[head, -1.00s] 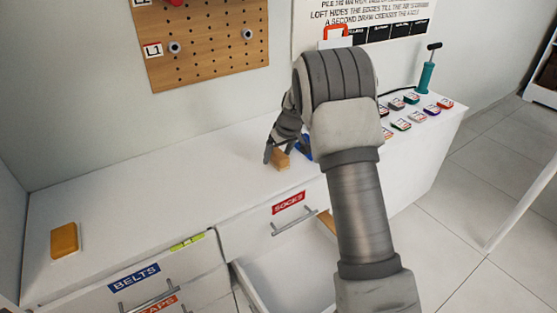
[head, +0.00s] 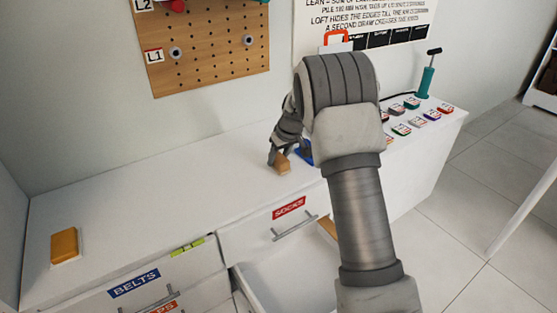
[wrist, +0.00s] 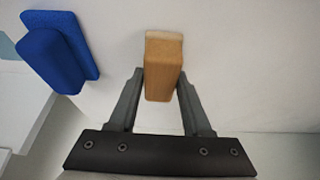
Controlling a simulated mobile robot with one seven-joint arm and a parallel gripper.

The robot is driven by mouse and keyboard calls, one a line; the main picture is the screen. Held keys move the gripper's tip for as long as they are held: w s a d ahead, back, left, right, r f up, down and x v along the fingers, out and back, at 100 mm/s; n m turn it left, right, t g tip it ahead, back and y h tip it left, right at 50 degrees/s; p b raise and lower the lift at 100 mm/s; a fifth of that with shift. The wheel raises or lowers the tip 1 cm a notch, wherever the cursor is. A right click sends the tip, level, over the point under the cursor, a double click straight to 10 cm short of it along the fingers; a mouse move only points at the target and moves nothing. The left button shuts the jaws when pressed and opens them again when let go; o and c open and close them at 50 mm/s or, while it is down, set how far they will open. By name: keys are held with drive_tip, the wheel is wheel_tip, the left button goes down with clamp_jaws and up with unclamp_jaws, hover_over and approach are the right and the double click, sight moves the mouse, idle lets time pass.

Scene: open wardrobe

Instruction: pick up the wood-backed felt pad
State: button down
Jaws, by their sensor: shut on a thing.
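The wood-backed felt pad (head: 283,165) is a small tan wooden block standing on the white counter top. In the wrist view the pad (wrist: 163,66) has a pale layer along its far edge. My gripper (head: 279,159) is shut on it, with one finger (wrist: 160,73) along each side in the wrist view. The pad appears to be still on or very near the surface; I cannot tell if there is a gap. My arm hides part of the counter to the right of it.
A blue block (wrist: 55,55) lies close by on the left in the wrist view. An orange pad (head: 65,246) sits at the counter's left end. The drawer below the SOCKS label (head: 289,208) shows open space beside it. Small labelled items (head: 401,129) and a teal pump (head: 427,76) stand at right.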

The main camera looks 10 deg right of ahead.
sight(281, 156)
drive_tip(key=r, duration=0.4)
drive_tip(key=shift+s+d+r+p, duration=0.1)
drive_tip(key=shift+s+d+p, duration=0.1)
drive_tip(key=shift+d+p, duration=0.2)
drive_tip(key=s+d+r, duration=0.6)
drive_tip(key=s+d, duration=0.1)
drive_tip(key=shift+s+d+p, duration=0.3)
drive_tip(key=shift+s+p, duration=0.05)
drive_tip(key=shift+r, duration=0.1)
